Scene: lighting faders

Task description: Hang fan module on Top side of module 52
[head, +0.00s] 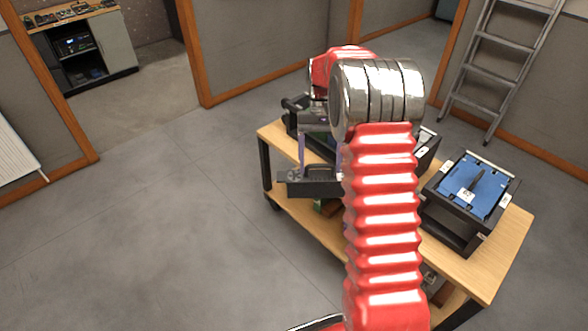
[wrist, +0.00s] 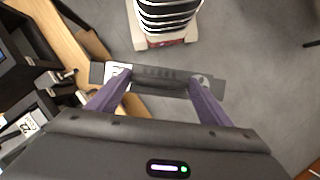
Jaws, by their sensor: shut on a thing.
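The fan module is a dark, flat bar-shaped unit with a handle (head: 305,187); it also shows in the wrist view (wrist: 148,76). My gripper (wrist: 158,82) is shut on it, a purple finger at each end of the handle. In the head view my gripper (head: 316,170) is partly hidden behind my red arm. The held module is in the air by the table's left edge. Black modules stand on the table, one with a blue top (head: 474,185). A white label (wrist: 28,124) shows at the wrist view's left, too unclear to tell whether it reads 52.
The wooden two-level table (head: 510,235) holds several black units, some hidden behind my arm. A ladder (head: 502,60) leans at the back right. A shelf cabinet (head: 85,48) stands far left. The floor left of the table is clear.

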